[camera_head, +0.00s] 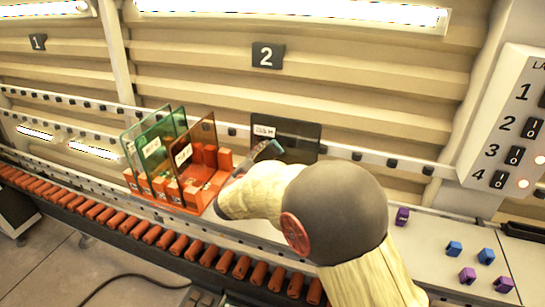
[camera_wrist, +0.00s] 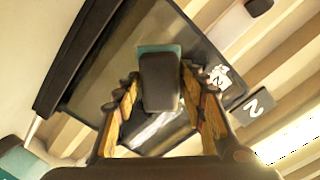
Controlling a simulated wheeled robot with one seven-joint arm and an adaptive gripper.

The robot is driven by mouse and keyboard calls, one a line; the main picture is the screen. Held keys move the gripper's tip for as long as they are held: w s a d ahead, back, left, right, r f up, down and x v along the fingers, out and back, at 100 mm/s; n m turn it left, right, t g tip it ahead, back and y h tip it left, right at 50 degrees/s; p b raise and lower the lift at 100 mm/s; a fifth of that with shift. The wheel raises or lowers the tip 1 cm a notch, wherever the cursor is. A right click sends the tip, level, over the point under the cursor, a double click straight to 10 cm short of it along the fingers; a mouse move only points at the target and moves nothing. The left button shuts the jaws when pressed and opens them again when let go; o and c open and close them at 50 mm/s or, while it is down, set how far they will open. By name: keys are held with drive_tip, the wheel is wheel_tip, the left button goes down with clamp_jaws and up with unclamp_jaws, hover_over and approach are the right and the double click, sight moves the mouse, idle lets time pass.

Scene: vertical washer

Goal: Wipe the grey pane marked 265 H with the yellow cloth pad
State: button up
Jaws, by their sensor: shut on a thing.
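The grey pane (camera_head: 297,140) stands upright behind the rail in the head view, with a white label at its upper left, too small to read surely. In the wrist view the pane (camera_wrist: 112,55) fills the area ahead, dark-edged and tilted in the picture. My gripper (camera_wrist: 160,100) is shut on a pad (camera_wrist: 160,82) with a dark block handle and a teal edge; no yellow shows on it. In the head view the pad (camera_head: 268,147) is in front of the pane's left part. I cannot tell whether it touches the pane. My arm hides most of the gripper there.
An orange rack (camera_head: 205,180) left of the pane holds green panes (camera_head: 152,150) and a brown pane (camera_head: 195,145). An orange roller conveyor (camera_head: 150,232) runs in front. Small purple and blue blocks (camera_head: 454,248) lie on the shelf at right, below a numbered switch panel (camera_head: 510,125).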

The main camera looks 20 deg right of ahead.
drive_tip(key=shift+a, duration=0.15)
drive_tip(key=shift+s+a, duration=0.3)
drive_tip(key=shift+p+v, duration=0.55)
drive_tip(key=shift+v, duration=1.8)
drive_tip(key=v, duration=0.3)
drive_tip(key=shift+r+p, duration=0.1)
drive_tip(key=shift+p, duration=0.2)
